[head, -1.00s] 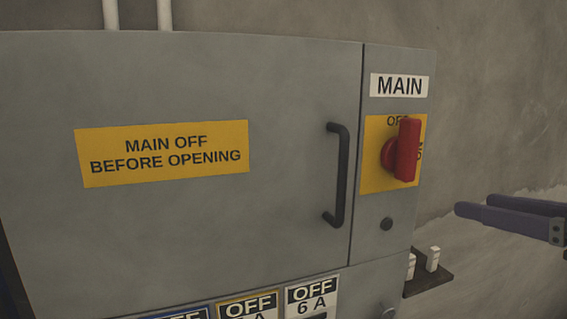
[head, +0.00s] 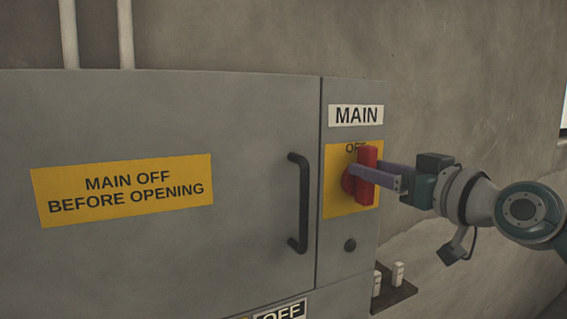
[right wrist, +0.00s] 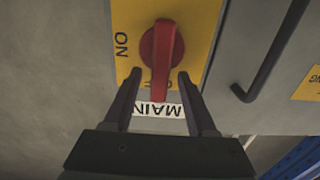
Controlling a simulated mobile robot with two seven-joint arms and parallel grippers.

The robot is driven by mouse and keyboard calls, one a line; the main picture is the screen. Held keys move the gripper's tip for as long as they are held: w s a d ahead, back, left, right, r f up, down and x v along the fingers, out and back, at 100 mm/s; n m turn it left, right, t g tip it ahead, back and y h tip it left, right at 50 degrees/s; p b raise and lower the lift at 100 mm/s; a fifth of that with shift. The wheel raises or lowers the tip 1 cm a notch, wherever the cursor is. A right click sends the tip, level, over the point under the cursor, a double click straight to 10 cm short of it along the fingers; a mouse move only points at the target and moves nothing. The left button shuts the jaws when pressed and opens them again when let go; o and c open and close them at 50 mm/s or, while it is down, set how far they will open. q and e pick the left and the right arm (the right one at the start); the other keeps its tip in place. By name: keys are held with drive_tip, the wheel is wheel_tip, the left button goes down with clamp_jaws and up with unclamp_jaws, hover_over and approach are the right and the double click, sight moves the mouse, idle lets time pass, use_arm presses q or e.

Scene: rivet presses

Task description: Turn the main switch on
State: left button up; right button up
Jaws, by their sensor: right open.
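The main switch has a red handle (head: 367,159) on a yellow plate (head: 334,200), under the MAIN label (head: 356,115). The handle stands upright, toward the OFF lettering. My right gripper (head: 357,175) comes in from the right at the handle. In the right wrist view, which is turned over, the red handle (right wrist: 160,55) lies between the two open fingers (right wrist: 160,75), with a gap visible on each side. The ON lettering (right wrist: 121,45) shows beside it. OFF is partly hidden by the handle. My left gripper is not in view.
The grey cabinet door (head: 150,260) has a black handle (head: 301,203) left of the switch. A small dark shelf (head: 396,292) with white pieces is at lower right.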

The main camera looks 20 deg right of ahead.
drive_tip(key=shift+w, duration=0.15)
drive_tip(key=shift+c, duration=0.2)
clamp_jaws()
idle(0.4)
